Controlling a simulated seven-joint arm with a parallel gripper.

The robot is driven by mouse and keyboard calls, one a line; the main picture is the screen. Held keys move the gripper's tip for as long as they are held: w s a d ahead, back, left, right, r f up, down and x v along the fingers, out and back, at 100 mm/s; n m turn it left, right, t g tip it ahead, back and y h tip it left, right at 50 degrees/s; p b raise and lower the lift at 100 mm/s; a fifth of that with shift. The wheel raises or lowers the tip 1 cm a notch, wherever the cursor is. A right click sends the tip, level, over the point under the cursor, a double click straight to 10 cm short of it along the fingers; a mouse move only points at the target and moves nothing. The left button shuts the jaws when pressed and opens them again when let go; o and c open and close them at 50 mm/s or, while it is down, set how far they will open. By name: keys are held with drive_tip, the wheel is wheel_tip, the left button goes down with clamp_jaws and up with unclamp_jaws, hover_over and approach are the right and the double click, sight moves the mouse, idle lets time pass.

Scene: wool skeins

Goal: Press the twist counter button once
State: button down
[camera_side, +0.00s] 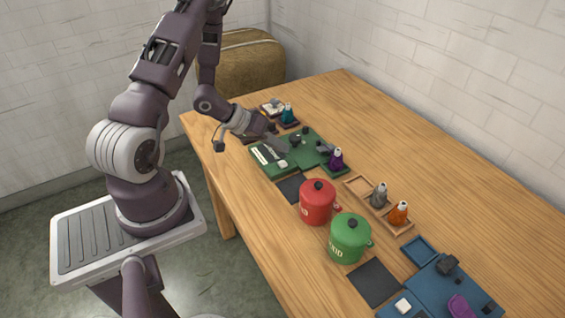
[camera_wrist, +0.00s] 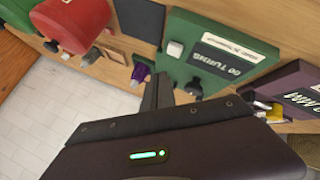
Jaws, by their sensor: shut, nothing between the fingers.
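A green station board (camera_side: 303,160) lies near the table's far-left end, with a dark "60 TURNS" label and a white label strip on it. A small pale button (camera_side: 283,164) sits on its near edge; a pale block, apparently this button (camera_wrist: 175,49), also shows in the wrist view on the green board (camera_wrist: 190,27). My gripper (camera_side: 281,146) is shut and empty, over the board and behind the button in the side view. In the wrist view its fingers (camera_wrist: 157,88) point toward the board and stand apart from the button. Which part is the twist counter is not clearly readable.
A purple bottle (camera_side: 336,158) stands at the board's right. A red pot (camera_side: 318,203) and a green pot (camera_side: 350,239) stand nearer. A maroon station (camera_wrist: 300,82) and teal bottle (camera_side: 287,113) lie beyond. The table's right side (camera_side: 430,140) is clear.

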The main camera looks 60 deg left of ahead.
drive_tip(key=shift+r, duration=1.4)
drive_tip(key=s+d+r+m+g+y, duration=0.1)
drive_tip(key=d+r+y, duration=0.15)
drive_tip(key=r, duration=0.75)
drive_tip(key=d+r+m+y, duration=0.1)
drive_tip(key=r+y, duration=0.3)
drive_tip(key=r, duration=0.7)
drive_tip(key=s+d+r+m+g+h, duration=0.2)
drive_tip(key=s+d+r+m+h, duration=0.1)
drive_tip(key=s+d, duration=1.2)
drive_tip(key=s, duration=0.3)
drive_tip(key=shift+s+r+h, duration=0.2)
drive_tip(key=shift+r+h, duration=0.15)
drive_tip(key=shift+r, duration=0.05)
